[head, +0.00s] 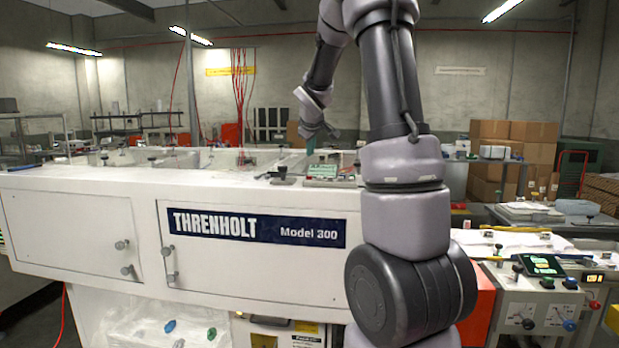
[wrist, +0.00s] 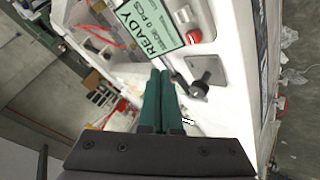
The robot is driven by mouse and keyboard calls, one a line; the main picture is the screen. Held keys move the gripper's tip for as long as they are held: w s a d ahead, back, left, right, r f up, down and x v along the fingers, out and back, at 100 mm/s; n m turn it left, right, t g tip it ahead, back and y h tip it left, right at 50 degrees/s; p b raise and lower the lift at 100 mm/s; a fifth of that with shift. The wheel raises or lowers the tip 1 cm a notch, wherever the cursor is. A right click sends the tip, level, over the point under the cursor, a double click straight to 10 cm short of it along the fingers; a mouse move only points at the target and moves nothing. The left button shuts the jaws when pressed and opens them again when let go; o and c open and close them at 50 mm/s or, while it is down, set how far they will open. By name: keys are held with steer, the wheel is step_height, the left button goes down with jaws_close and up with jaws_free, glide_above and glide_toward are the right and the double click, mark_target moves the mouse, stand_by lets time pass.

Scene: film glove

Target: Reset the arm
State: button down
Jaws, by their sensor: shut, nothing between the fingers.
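My arm rises in front of the head camera and bends back over the white machine (head: 90,185) marked THRENHOLT Model 300. My gripper (head: 310,147) hangs above the machine's top, near a small panel with a green screen (head: 322,171). In the wrist view its two teal fingers (wrist: 160,72) lie together, shut, with nothing between them. Just beyond the tips are a screen (wrist: 150,25) reading READY, a red button (wrist: 193,37) and a black knob on a metal plate (wrist: 207,78). The fingertips appear apart from the panel, though the exact gap is hard to tell.
A control console with a dark screen (head: 542,265) and several knobs stands at the right. Stacked cardboard boxes (head: 512,150) are at the back right. Low clear walls and small fittings line the machine's top. The air above the machine's left part is clear.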

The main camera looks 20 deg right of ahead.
stand_by(0.7)
steer(key=s+a+r+m+y, duration=0.1)
steer(key=s+a+m, duration=0.2)
steer(key=s, duration=0.9)
steer(key=s+a+r+m+g+y, duration=0.1)
steer(key=s+a+m+y, duration=0.1)
steer(key=s+a, duration=0.7)
steer(key=s+a+r+m+y, duration=0.1)
steer(key=s+a, duration=0.5)
steer(key=s, duration=0.8)
steer(key=m+y, duration=0.1)
steer(key=m, duration=0.1)
steer(key=shift+s+r+m, duration=0.3)
steer(key=shift+r+m, duration=0.1)
